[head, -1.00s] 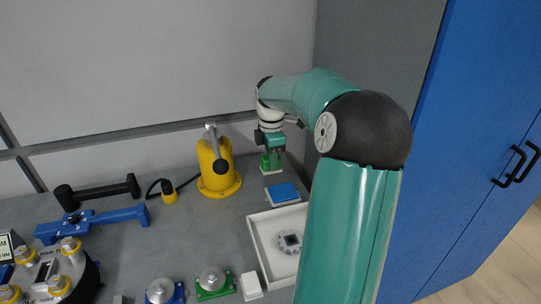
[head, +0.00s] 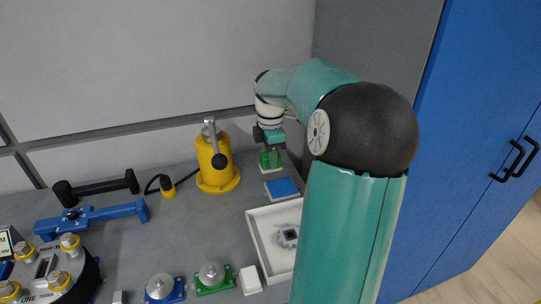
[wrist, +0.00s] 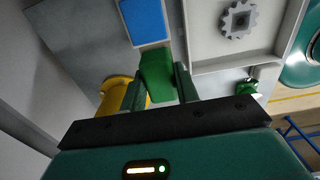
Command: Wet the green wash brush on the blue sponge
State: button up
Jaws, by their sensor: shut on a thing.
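My gripper (head: 271,148) points down at the back of the bench, behind the blue sponge. It is shut on the green wash brush (head: 269,160), whose green block also shows between the fingers in the wrist view (wrist: 157,74). A pale piece shows directly under the brush; I cannot tell whether it is bristles or a holder, or whether the brush is lifted. The blue sponge (head: 283,187) lies flat on a light base in front of the brush. It shows at the top of the wrist view (wrist: 145,20), apart from the brush.
A white tray (head: 257,246) with a grey gear (head: 288,237) stands in front of the sponge. A yellow cylinder with a lever (head: 212,165) stands left of the gripper. The wall is close behind. Bare bench lies left of the tray.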

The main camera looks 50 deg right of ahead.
jog(key=d+f, duration=0.3)
jog(key=d, duration=0.2)
jog(key=shift+s+f, duration=0.2)
jog(key=shift+f, duration=0.1)
jog(key=shift+f, duration=3)
jog(key=shift+f, duration=0.65)
notch_tip(320, 180, up, 7)
dwell(0.5)
